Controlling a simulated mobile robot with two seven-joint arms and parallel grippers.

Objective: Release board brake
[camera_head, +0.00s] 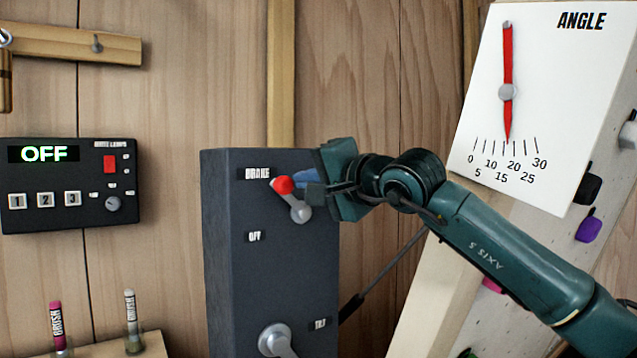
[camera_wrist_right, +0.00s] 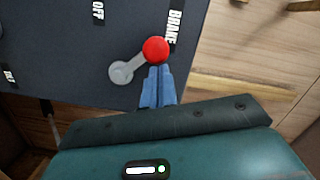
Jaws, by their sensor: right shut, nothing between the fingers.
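The brake lever, a grey arm with a red knob (camera_head: 284,185), is on the front of a dark grey box (camera_head: 225,290). Its knob points up and left beside the BRAKE label, above the OFF label (camera_head: 254,236). My right gripper (camera_head: 305,190) is shut and empty, its fingertips right beside the knob. In the right wrist view the blue fingers (camera_wrist_right: 157,88) are together just below the red knob (camera_wrist_right: 156,50); I cannot tell whether they touch it. The grey lever arm (camera_wrist_right: 124,72) lies to the left of the fingertips. My left gripper is not in view.
A second grey lever (camera_head: 276,340) sits lower on the box. A tilted board with an ANGLE dial (camera_head: 550,110) stands right, its red needle between 15 and 20.

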